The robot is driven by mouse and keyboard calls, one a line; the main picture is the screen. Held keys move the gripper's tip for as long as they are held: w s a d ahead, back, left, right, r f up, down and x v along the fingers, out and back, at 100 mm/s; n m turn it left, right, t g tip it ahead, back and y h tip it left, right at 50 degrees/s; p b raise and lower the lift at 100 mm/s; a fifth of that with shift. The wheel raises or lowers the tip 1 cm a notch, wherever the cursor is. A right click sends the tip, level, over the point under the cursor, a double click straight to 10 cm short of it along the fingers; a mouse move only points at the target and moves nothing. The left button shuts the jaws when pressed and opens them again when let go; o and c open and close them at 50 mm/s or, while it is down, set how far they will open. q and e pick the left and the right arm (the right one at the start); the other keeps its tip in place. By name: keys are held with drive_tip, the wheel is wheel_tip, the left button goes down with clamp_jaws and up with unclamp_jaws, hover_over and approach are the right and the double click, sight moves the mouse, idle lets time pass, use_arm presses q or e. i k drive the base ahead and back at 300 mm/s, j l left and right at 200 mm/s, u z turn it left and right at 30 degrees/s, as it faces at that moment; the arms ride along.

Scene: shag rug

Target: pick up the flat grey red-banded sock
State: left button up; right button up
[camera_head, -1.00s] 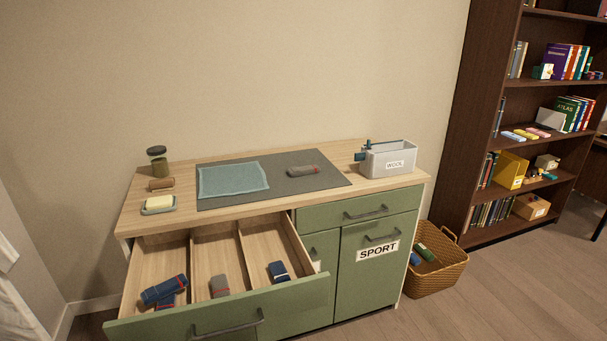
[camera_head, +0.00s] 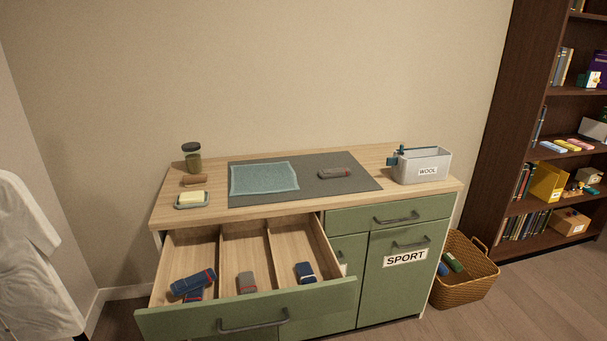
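A grey sock with a red band (camera_head: 335,173) lies folded on the dark grey mat (camera_head: 362,185) on top of the dresser. Another grey sock with red (camera_head: 246,283) lies in the middle compartment of the open drawer (camera_head: 190,321). Neither is touched by a gripper. I cannot tell clearly which of the two is the flatter. Neither of my grippers is in view.
A teal cloth (camera_head: 264,178) lies on the mat. A jar (camera_head: 192,158), a brown roll (camera_head: 195,181), a soap dish (camera_head: 192,205) and the WOOL bin (camera_head: 421,164) stand on the top. Blue socks (camera_head: 193,283) lie in the drawer. A basket (camera_head: 465,279) stands right, white cloth (camera_head: 35,260) left.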

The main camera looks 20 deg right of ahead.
sight(324, 173)
drive_tip(key=i+l+u, duration=0.1)
drive_tip(key=l+u, duration=0.9)
drive_tip(key=i+l, duration=0.05)
